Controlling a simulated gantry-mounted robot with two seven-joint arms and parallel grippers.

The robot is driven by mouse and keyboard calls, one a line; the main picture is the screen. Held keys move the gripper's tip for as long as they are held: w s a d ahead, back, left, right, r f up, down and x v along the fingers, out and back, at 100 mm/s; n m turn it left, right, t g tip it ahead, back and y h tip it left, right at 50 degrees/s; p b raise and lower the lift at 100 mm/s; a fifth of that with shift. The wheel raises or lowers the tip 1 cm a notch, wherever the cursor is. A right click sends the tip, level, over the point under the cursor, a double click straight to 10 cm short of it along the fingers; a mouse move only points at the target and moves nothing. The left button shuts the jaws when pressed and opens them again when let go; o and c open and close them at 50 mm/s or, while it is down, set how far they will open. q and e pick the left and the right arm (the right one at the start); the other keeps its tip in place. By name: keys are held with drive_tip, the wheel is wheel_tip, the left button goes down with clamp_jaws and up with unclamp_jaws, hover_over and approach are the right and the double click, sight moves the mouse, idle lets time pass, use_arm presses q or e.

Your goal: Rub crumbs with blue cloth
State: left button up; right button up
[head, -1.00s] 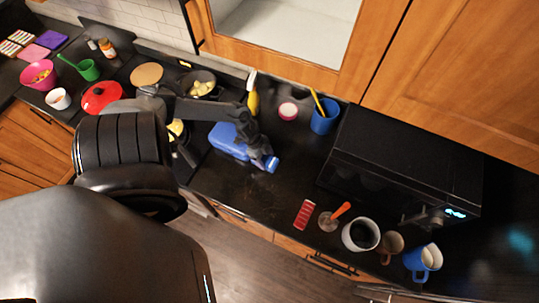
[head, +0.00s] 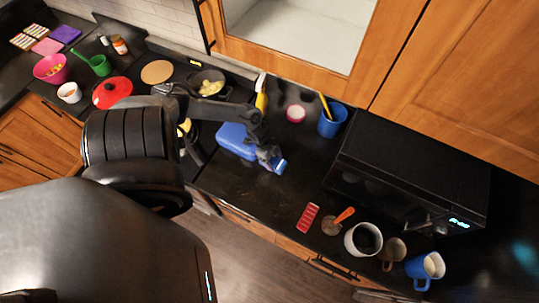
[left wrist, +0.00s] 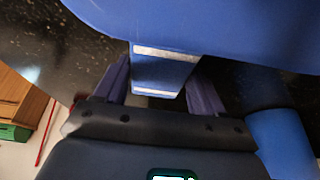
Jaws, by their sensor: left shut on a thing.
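My left gripper (head: 270,156) is low over the dark counter in the head view, just right of a large blue object (head: 233,139). It is shut on a small blue piece with pale bands (left wrist: 165,72), seen between the fingers in the left wrist view. This piece looks like the blue cloth, and a blue part (head: 280,165) shows at the fingertips in the head view. A broad blue surface (left wrist: 210,25) fills the top of the wrist view. My right gripper is not in view.
A red block (head: 307,217), an orange-handled tool (head: 343,215), and several mugs line the front edge. A black microwave (head: 410,160) stands right. A blue cup (head: 332,117) and yellow bottle (head: 261,97) stand behind. The counter (head: 285,192) is clear between them.

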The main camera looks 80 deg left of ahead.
use_arm(q)
drive_tip(key=shift+w+d, duration=1.85)
drive_tip(key=shift+d, duration=0.05)
drive_tip(key=shift+w+d, duration=1.25)
drive_tip(key=shift+w, duration=0.2)
drive_tip(key=shift+d+r+p, duration=0.15)
drive_tip(key=shift+r+p, duration=0.15)
drive_tip(key=shift+r, duration=0.1)
wheel_tip(320, 180, up, 3)
drive_tip(key=shift+f+p, duration=0.15)
drive_tip(key=shift+p, duration=1.05)
drive_tip(key=shift+r, duration=1.25)
